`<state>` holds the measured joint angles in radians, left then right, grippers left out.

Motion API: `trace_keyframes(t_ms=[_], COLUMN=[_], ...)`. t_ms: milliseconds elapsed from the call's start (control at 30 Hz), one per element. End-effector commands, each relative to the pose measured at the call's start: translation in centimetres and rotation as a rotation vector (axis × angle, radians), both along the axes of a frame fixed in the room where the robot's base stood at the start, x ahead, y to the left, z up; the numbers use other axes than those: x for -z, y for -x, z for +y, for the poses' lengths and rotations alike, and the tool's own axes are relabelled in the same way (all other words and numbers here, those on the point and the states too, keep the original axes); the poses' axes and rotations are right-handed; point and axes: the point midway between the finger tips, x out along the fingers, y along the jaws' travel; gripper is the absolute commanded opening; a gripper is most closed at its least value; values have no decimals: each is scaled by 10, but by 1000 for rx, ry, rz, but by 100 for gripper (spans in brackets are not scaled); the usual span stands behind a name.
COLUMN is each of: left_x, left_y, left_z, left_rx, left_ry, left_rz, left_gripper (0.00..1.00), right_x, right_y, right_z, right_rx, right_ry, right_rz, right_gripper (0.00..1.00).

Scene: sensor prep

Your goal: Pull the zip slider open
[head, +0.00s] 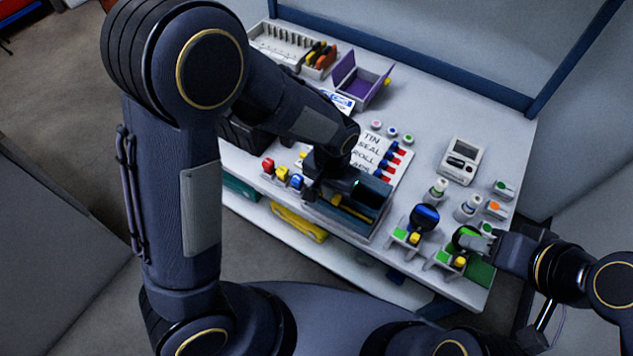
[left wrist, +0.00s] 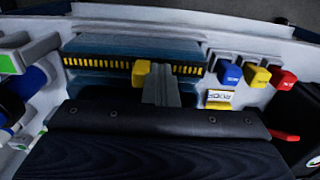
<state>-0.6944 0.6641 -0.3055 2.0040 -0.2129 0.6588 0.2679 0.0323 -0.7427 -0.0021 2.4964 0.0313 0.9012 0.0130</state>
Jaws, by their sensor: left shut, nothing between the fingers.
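The zip is a blue holder (left wrist: 110,47) with a row of yellow teeth (left wrist: 100,63) along it, in the left wrist view. The yellow zip slider (left wrist: 140,73) sits on the row, just left of my left gripper's fingers (left wrist: 161,88). The fingers are shut with nothing between them; whether they touch the slider I cannot tell. In the head view the dark blue holder (head: 372,190) is partly hidden by my left gripper (head: 313,190), and the slider is not clear. My right gripper (head: 477,243) is at the table's right, by a green roll; its opening is unclear.
Red, yellow and blue blocks (head: 282,175) stand left of the holder. A lettered card (head: 372,150) lies behind it, with an open purple box (head: 360,80) farther back. Tape stands (head: 408,236) and white bottles (head: 467,208) crowd the right. The white table (head: 420,110) has free room mid-back.

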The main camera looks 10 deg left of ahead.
Motion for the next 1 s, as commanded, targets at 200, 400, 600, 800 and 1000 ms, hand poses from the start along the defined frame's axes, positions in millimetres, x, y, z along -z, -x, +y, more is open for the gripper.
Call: trace_keyframes(t_ms=[200,400,600,800,1000], left_x=[0,0,0,0,0], left_y=[4,8,11,14,18], left_z=[-11,-21,-30,-39,-49], left_rx=[1,2,3,2,2], left_ry=[1,1,1,1,0], left_rz=[0,0,0,0,0], left_gripper=[0,0,0,0,0], right_x=[0,0,-1,-1,-1], right_y=[0,0,0,0,0], right_z=[0,0,0,0,0], right_rx=[0,0,0,0,0], right_ry=[0,0,0,0,0], right_rz=[0,0,0,0,0], right_gripper=[36,36,36,36,36])
